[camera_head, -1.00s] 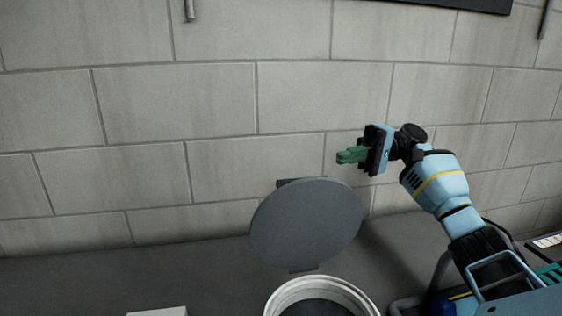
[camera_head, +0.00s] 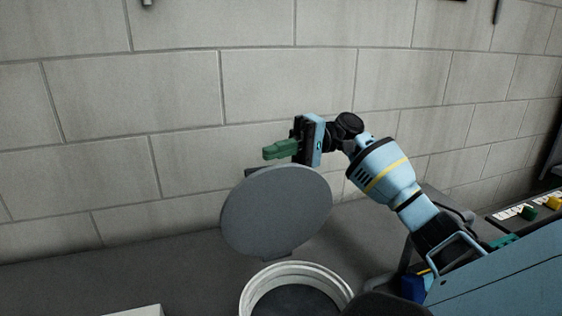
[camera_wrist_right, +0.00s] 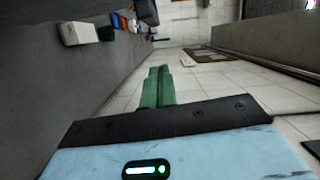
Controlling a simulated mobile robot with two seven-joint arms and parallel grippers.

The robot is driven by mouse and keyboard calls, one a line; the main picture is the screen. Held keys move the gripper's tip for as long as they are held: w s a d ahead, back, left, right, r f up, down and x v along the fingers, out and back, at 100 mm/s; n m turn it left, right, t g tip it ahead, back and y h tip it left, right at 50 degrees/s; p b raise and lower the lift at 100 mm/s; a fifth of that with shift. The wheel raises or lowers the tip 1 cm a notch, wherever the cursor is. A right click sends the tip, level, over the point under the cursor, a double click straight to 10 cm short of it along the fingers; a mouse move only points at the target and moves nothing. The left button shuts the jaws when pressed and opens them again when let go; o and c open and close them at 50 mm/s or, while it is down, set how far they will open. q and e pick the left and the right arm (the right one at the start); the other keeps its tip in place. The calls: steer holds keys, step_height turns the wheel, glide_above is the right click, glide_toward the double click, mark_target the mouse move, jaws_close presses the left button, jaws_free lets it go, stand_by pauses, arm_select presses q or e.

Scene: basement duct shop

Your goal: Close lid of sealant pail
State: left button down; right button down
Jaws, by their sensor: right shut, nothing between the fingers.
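The sealant pail (camera_head: 257,283) is a white-rimmed round container at the bottom of the head view, with a dark inside. Its round grey lid (camera_head: 277,210) stands raised, nearly upright, at the back of the pail. My right gripper (camera_head: 268,152) has green fingers that are shut and empty. In the head view it shows just above the lid's top edge, pointing left; I cannot tell whether it touches the lid. In the right wrist view the green fingers (camera_wrist_right: 157,87) are together, with nothing between them. The lid and pail do not show there. My left gripper is not in view.
A grey block wall (camera_head: 180,90) stands behind a dark grey surface (camera_head: 90,270). A white box (camera_head: 140,311) lies at the lower left. At the right a tray (camera_head: 520,212) holds small coloured pieces. The surface left of the lid is clear.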

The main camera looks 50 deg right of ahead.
steer(key=shift+s+a+f, duration=0.1)
steer(key=shift+s+a, duration=0.5)
steer(key=shift+s, duration=0.25)
steer(key=shift+s+a+f, duration=0.1)
steer(key=shift+s+a, duration=0.45)
steer(key=shift+s, duration=0.25)
